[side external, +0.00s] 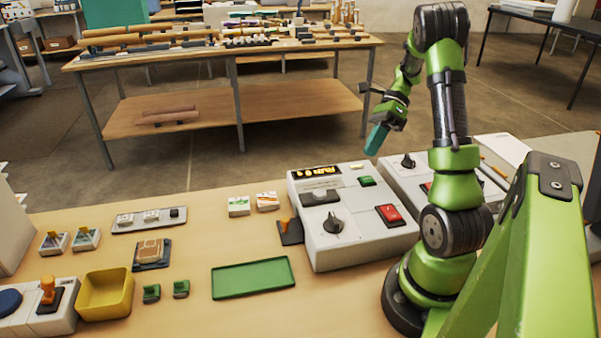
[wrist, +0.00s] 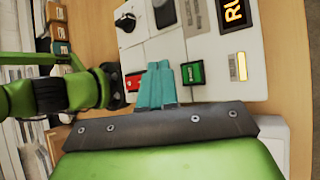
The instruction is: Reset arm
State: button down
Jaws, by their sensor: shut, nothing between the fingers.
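My green arm stands at the right of the bench in the side view, folded up. My gripper (side external: 377,139) has teal fingers and hangs in the air above the back of the grey control box. The fingers are together and empty; they also show in the wrist view (wrist: 157,84). The control box (side external: 318,240) carries a lit display (side external: 316,171), a black knob (side external: 333,222), a green button (side external: 367,181) and a red switch (side external: 389,214). In the wrist view the green button (wrist: 193,73) lies just right of the fingertips and the red switch (wrist: 133,82) to their left.
A green tray (side external: 253,278), a yellow bin (side external: 105,292) and small green blocks (side external: 181,288) lie left of the box. A second grey box (side external: 400,180) stands close behind my arm. The air around my gripper is clear. A cluttered table (side external: 230,47) stands behind.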

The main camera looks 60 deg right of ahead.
dwell(0.5)
jog(key=shift+s+d+f+n, duration=0.15)
jog(key=shift+d+f+n, duration=0.05)
jog(key=shift+f+n, duration=0.1)
jog(key=shift+s+a+f+n+g+h, duration=0.15)
jog(key=shift+s+f+n+g+h, duration=0.1)
jog(key=shift+f+n+h, duration=0.25)
jog(key=shift+s+a+f+n+g+h, duration=0.15)
jog(key=shift+s+f+n+h, duration=0.1)
jog(key=shift+n, duration=0.45)
jog(key=shift+w+a+r+n+h, duration=0.1)
jog(key=shift+w+a+n+h, duration=0.15)
jog(key=shift+a+n, duration=0.25)
jog(key=shift+w+a+r+n+h, duration=0.1)
jog(key=shift+a+n+h, duration=0.15)
jog(key=shift+n, duration=0.35)
jog(key=w+a+r+n+t+h, duration=0.1)
jog(key=a+r+n+t+h, duration=0.1)
jog(key=a+r+n, duration=0.3)
jog(key=w+a+r+n+t+h, duration=0.1)
jog(key=a+r+n+t, duration=0.3)
jog(key=a+n, duration=1)
jog(key=a+r+h, duration=0.1)
jog(key=a+r, duration=0.1)
jog(key=a, duration=0.4)
jog(key=shift+n+t, duration=0.3)
